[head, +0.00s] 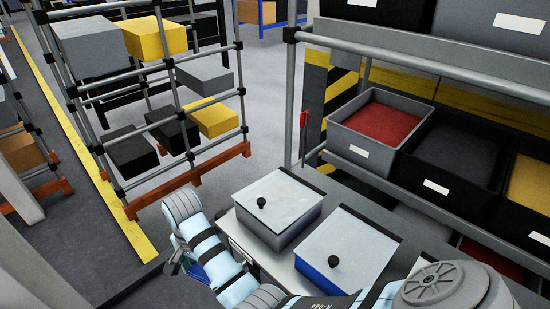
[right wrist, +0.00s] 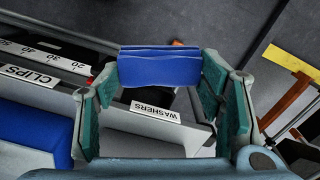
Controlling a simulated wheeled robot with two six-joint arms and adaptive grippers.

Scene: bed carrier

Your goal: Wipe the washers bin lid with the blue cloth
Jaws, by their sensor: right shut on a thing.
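My right gripper (head: 183,262) is beside the front left of the bench, left of the bins and below lid height. It is shut on the folded blue cloth (right wrist: 160,67), held between its fingertips. The cloth is mostly hidden in the head view (head: 198,272). The grey washers bin (head: 262,232) has a flat lid (head: 278,203) with a black knob, and the lid looks pale and hazy. Its WASHERS label (right wrist: 155,112) shows in the right wrist view. The cloth is apart from the lid. My left gripper is out of view.
A blue bin (head: 318,277) with a grey knobbed lid (head: 350,245) stands right of the washers bin, beside the CLIPS label (right wrist: 28,76). A rack post (head: 290,110) and shelf of open bins (head: 375,130) stand behind. Open floor (head: 110,240) lies left.

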